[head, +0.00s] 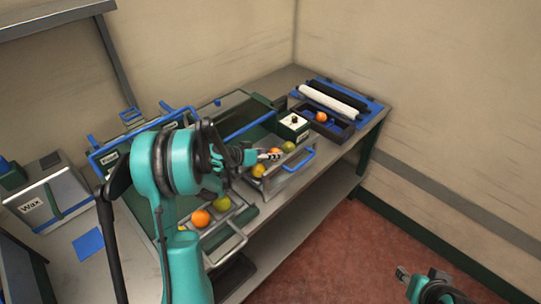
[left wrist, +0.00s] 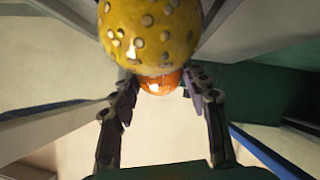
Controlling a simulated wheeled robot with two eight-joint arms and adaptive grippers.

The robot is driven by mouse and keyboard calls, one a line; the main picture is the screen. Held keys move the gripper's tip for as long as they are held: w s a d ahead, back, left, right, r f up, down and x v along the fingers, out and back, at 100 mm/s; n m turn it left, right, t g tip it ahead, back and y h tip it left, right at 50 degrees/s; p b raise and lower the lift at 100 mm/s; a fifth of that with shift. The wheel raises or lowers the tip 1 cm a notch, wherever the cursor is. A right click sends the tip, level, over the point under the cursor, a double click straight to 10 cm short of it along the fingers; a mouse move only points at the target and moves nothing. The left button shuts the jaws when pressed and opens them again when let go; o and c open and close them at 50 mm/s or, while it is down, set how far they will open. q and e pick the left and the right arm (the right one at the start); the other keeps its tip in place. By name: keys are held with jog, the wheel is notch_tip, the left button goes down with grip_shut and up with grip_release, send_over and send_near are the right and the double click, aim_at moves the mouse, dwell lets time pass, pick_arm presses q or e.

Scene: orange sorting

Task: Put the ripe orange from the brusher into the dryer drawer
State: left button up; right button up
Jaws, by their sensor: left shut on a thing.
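My left gripper (head: 268,155) is over an open drawer (head: 285,182) with a blue handle. In the left wrist view its fingertips (left wrist: 160,85) close around an orange fruit (left wrist: 158,84), partly hidden behind a large yellow spotted fruit (left wrist: 150,32). That orange (head: 277,151) shows small by the fingertips in the head view, between a yellow fruit (head: 258,170) and a green one (head: 288,147). Another orange (head: 321,117) lies in the dark tray before the rollers. My right gripper (head: 403,274) is low at the bottom right, away from the table; its jaws are too small to judge.
A second open drawer (head: 232,250) at the front holds an orange (head: 200,218) and a yellow-green fruit (head: 222,204). A white and a black roller (head: 335,95) lie at the back right. A box marked Wax (head: 45,205) stands left. The floor at right is clear.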

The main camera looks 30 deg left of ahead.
pick_arm(q)
jog(key=shift+f+b, duration=0.55)
jog(key=shift+b, duration=0.1)
jog(key=o, duration=1.2)
jog(key=shift+r, duration=0.1)
jog(key=shift+r+p, duration=0.3)
jog(key=shift+p, duration=0.1)
jog(key=shift+r+p, duration=0.45)
jog(key=shift+p, duration=0.05)
jog(key=p+v, duration=0.2)
jog(key=v, duration=1)
jog(key=shift+f+p, duration=0.2)
jog(key=shift+p, duration=0.1)
